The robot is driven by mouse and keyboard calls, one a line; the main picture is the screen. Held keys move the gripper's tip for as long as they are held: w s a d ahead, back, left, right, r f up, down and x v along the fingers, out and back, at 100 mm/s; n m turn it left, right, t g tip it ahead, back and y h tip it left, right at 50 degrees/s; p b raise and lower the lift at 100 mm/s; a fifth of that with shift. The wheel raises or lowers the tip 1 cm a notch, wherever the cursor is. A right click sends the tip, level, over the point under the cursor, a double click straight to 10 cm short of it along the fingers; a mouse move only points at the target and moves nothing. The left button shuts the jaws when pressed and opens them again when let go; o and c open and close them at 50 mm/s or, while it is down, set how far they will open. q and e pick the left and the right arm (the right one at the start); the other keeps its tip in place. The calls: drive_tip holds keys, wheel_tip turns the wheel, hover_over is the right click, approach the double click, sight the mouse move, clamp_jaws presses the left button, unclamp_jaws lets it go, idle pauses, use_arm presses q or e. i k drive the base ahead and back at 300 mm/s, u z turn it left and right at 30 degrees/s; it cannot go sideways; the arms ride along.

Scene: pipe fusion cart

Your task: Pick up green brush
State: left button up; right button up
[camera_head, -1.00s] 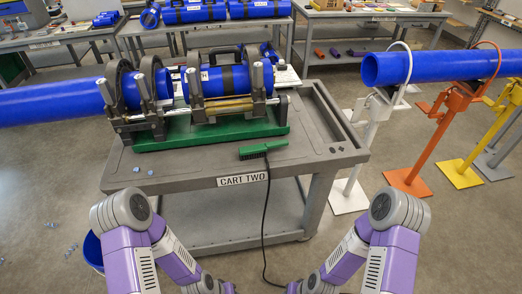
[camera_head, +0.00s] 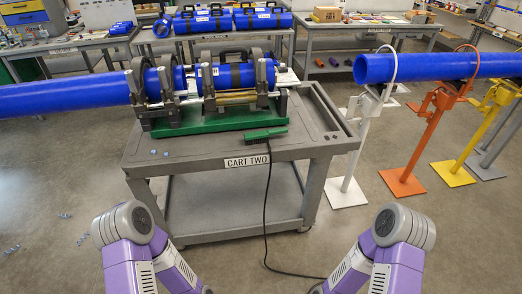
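The green brush (camera_head: 264,134) lies on the top of the grey cart (camera_head: 200,152) labelled CART TWO, near its front edge and right of the middle. It has a green handle and dark bristles, and lies in front of the green base of the fusion machine. A black cord appears to run from near it down over the cart's front to the floor. My purple and grey arms show at the bottom left and bottom right. Both grippers are outside the picture, and nothing touches the brush.
The fusion machine (camera_head: 178,86) clamps a long blue pipe (camera_head: 65,97) that extends left. Another blue pipe (camera_head: 425,67) rests on white, orange and yellow stands at right. Floor in front of the cart is mostly clear.

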sight(260, 136)
drive_tip(key=z, duration=1.05)
drive_tip(key=i, duration=1.1)
drive_tip(key=u, duration=0.1)
